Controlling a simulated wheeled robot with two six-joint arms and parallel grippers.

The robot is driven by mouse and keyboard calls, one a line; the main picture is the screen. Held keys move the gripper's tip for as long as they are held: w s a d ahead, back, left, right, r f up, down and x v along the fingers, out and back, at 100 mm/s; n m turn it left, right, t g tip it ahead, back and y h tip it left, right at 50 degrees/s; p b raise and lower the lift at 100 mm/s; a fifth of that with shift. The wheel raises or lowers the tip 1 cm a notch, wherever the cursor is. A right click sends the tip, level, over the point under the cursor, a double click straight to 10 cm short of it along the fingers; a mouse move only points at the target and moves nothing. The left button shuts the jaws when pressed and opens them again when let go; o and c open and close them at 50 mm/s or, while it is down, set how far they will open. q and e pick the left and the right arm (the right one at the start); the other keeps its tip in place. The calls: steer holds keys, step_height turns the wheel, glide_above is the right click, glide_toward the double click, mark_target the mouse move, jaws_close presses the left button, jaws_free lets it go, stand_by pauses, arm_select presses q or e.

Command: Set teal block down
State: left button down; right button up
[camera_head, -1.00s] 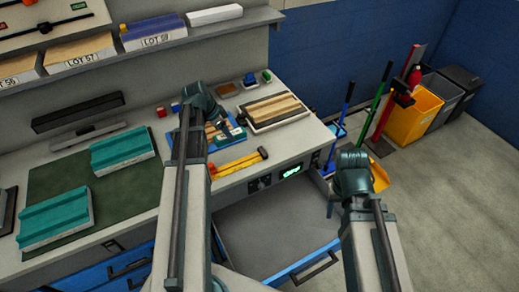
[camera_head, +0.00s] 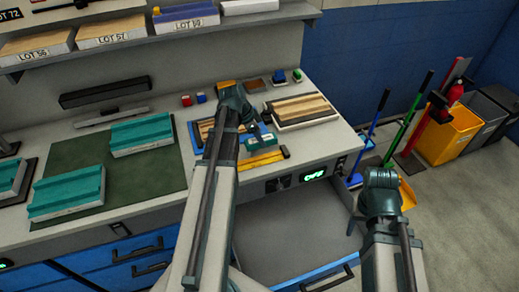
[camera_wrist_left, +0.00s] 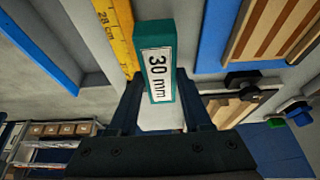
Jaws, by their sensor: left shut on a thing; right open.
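The teal block (camera_wrist_left: 158,65) is a short bar with a white "30 mm" label. It stands out between the two fingers of my left gripper (camera_wrist_left: 163,108), which is shut on it. In the head view the left gripper (camera_head: 254,139) is low over the right part of the bench, beside the yellow ruler (camera_head: 266,157) and the blue-edged wooden board. Whether the block touches the bench surface is unclear. My right arm is at the lower right, in front of the bench; its gripper fingers are hidden.
Large teal panels (camera_head: 142,133) lie on and beside a dark green mat (camera_head: 75,157). A framed wooden board (camera_head: 305,107), small coloured blocks (camera_head: 201,98) and an open grey drawer (camera_head: 290,228) are near. Mops and a yellow bin (camera_head: 450,135) stand on the floor at right.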

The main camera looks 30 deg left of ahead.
mark_target(259, 145)
arm_select(q)
steer(key=shift+f+b, duration=1.9)
steer(key=shift+b, duration=0.05)
steer(key=shift+r, duration=0.15)
steer(key=shift+c, duration=1.7)
jaws_free()
steer(key=shift+f, duration=0.2)
steer(key=shift+s, duration=0.1)
steer(key=shift+d+r, duration=0.1)
